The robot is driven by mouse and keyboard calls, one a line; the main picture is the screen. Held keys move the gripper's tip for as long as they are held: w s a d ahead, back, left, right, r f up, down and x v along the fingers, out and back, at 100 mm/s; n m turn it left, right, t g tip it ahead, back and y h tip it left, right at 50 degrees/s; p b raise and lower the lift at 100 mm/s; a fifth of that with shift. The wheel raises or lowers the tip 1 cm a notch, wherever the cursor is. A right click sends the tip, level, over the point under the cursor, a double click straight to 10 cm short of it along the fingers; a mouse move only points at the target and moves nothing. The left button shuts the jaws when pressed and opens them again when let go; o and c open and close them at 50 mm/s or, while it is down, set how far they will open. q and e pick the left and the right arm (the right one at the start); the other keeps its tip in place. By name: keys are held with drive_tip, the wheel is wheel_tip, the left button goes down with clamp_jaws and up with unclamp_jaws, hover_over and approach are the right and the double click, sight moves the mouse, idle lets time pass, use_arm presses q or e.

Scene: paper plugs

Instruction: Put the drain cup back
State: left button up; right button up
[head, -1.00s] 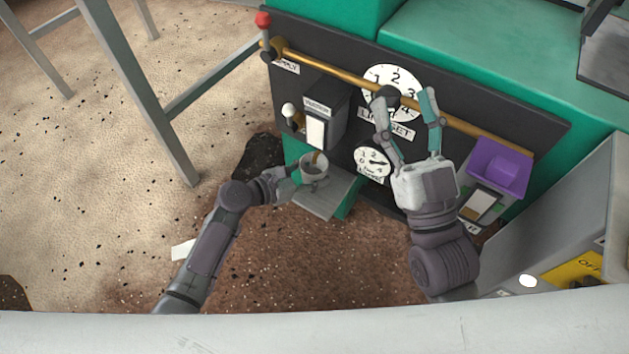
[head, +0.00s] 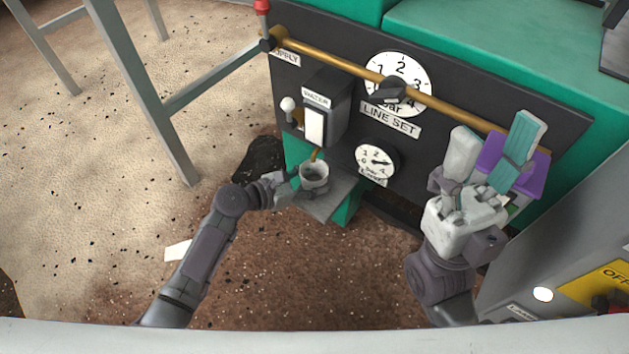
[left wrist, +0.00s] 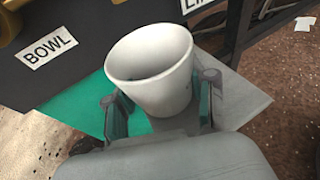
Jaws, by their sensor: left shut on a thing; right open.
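The drain cup, a small pale grey cup (head: 314,178), is upright over a grey ledge (head: 325,207) below the water unit. It also shows in the left wrist view (left wrist: 155,80), mouth up and slightly tilted in the picture. My left gripper (head: 293,183) is shut on the cup, one finger on each side of it. I cannot tell whether the cup's base touches the ledge.
The dark panel carries a brass pipe (head: 340,65), a LINE SET dial (head: 398,84), a smaller dial (head: 377,162) and a sight box (head: 323,113). A BOWL label (left wrist: 50,46) is beside the cup. A grey cabinet (head: 560,245) stands at right. A metal stand leg (head: 150,95) is at left.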

use_arm(q)
drive_tip(key=shift+f, duration=0.3)
drive_tip(key=o, duration=1.2)
drive_tip(key=shift+c, duration=0.2)
drive_tip(key=shift+r, duration=0.2)
